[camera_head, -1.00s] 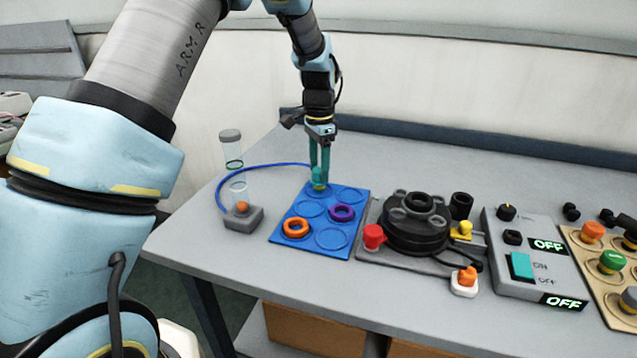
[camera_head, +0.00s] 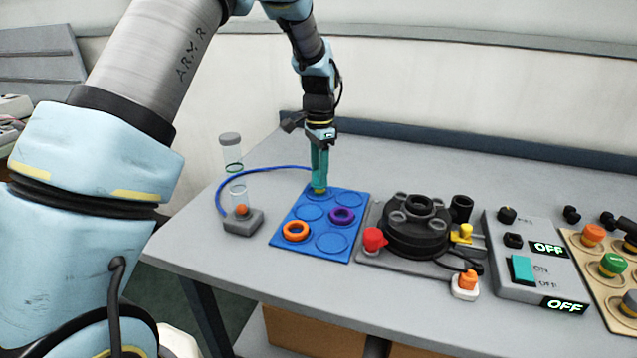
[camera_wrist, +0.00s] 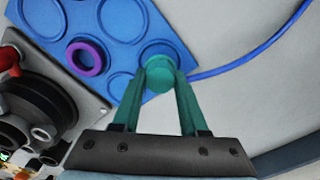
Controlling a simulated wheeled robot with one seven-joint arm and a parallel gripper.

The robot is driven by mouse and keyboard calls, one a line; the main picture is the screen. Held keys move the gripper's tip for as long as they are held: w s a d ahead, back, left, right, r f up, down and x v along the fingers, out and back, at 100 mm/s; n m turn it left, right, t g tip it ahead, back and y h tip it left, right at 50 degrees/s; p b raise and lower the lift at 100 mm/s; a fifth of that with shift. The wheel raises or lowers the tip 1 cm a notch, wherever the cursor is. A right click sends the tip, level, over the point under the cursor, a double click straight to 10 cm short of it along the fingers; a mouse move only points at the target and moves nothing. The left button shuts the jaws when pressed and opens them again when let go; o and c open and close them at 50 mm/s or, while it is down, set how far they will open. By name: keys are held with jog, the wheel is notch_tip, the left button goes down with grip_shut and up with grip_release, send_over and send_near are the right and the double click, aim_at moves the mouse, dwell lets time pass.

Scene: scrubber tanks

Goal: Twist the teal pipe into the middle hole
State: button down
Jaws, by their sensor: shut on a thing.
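My gripper (camera_head: 319,186) points down over the back row of the blue tray (camera_head: 318,222), its long teal fingers close together. In the wrist view the fingertips (camera_wrist: 160,80) meet on a round teal piece (camera_wrist: 160,73), which looks like the end of the teal pipe. It is over or in a round recess at the tray's corner; the fingers hide most of it. The round black unit (camera_head: 415,237) stands right of the tray, with several stubs around a raised middle hole (camera_head: 420,204).
A purple ring (camera_head: 341,215) and an orange ring (camera_head: 295,231) lie on the tray. A clear tube on a grey base (camera_head: 242,219) stands left, with a blue hose (camera_head: 262,167). A red knob (camera_head: 374,239) and switch box (camera_head: 530,262) are nearby.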

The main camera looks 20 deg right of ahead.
jog(key=shift+r, duration=0.15)
jog(key=shift+r+p, duration=1.85)
jog(key=shift+r, duration=0.55)
jog(key=shift+r, duration=0.1)
